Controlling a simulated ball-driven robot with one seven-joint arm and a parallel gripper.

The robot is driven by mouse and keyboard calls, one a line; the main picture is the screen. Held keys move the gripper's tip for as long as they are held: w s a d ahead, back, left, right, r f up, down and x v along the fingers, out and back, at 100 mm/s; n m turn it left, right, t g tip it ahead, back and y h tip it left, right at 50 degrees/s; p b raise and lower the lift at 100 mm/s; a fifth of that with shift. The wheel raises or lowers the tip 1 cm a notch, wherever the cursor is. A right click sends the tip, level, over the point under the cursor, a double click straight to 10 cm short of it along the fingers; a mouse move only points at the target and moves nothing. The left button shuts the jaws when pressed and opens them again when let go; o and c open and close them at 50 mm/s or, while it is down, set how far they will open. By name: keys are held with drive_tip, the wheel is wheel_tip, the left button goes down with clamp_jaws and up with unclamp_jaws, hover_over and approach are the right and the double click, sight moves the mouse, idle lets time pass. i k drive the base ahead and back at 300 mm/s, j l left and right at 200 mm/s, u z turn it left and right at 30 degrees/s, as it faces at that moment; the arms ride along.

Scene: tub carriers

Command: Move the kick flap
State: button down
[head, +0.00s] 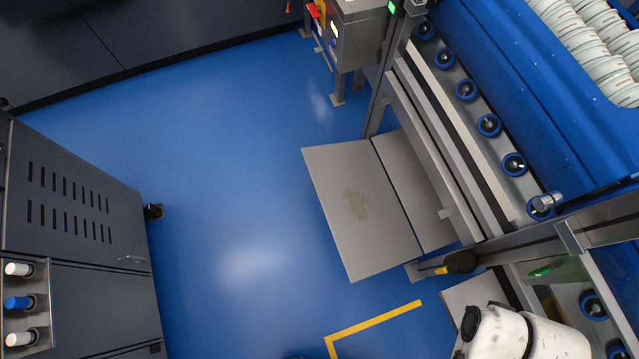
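The kick flap appears to be the pale grey metal panel (350,180) low beside the conveyor frame, with a brown scuffed patch near its middle. It sticks out to the left over the blue floor. A second grey panel (405,180) adjoins its right edge, between it and the frame. I cannot tell from this view alone whether the flap is hinged along that edge or how steeply it tilts. Nothing covers the flap. My gripper is not in view.
The conveyor (440,85) with blue rollers and a blue tub carrier (520,90) fills the right side. A control box (360,35) stands at the top. A dark cabinet (75,190) is at left. The blue floor (230,190) between is clear; a yellow line (375,320) marks it.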

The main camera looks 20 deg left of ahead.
sight(373, 234)
drive_tip(key=i+j+u, duration=0.2)
drive_tip(key=j+u, duration=0.2)
drive_tip(key=i+j+u, duration=0.6)
drive_tip(key=u, duration=0.15)
drive_tip(key=j, duration=0.05)
